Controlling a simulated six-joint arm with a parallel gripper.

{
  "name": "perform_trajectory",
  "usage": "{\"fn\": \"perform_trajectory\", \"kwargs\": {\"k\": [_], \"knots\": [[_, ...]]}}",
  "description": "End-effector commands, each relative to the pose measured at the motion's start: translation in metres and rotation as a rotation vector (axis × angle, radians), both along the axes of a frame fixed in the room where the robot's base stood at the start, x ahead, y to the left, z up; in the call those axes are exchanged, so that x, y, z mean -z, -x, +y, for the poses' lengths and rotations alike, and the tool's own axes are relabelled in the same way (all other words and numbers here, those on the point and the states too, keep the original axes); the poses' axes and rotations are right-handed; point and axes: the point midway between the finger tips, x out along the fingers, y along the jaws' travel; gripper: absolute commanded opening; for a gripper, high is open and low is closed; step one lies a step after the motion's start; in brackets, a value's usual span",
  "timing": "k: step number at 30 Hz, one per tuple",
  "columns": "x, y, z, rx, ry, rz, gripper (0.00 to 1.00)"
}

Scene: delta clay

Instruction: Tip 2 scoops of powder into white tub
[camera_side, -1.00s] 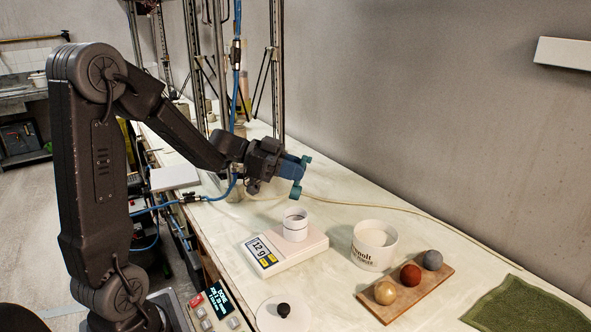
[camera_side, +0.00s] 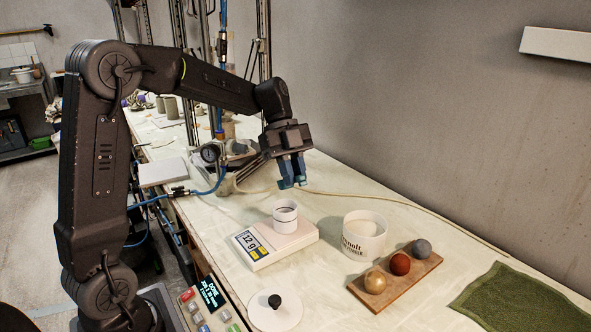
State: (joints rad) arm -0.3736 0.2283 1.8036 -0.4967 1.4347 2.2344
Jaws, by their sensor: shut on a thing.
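My gripper (camera_side: 291,184) hangs with its blue fingers pointing down, above and slightly right of the small white tub (camera_side: 285,224). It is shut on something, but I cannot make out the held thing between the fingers. The small white tub stands upright on a white scale (camera_side: 300,243), whose display reads 12 g. I cannot see into its bottom. A wider white tub (camera_side: 352,247) with dark lettering stands to the right and holds pale powder (camera_side: 366,227). Gripper and tubs are apart. No scoop is clearly visible.
A white lid (camera_side: 259,318) with a black knob lies in front of the scale. A wooden board (camera_side: 410,281) with three balls lies at the right, beside a green cloth (camera_side: 525,305). A cable crosses the table behind. A tall metal frame (camera_side: 265,60) stands behind my arm.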

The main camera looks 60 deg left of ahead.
Motion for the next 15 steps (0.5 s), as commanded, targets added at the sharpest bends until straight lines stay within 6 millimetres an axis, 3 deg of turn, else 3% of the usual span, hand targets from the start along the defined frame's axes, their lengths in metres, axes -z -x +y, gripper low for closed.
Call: {"fn": "perform_trajectory", "kwargs": {"k": [8,15], "knots": [[-0.003,0.0,0.007,0.07,-0.077,-0.014,0.0],[-0.017,0.0,0.007,0.068,-0.075,-0.015,0.0]]}}
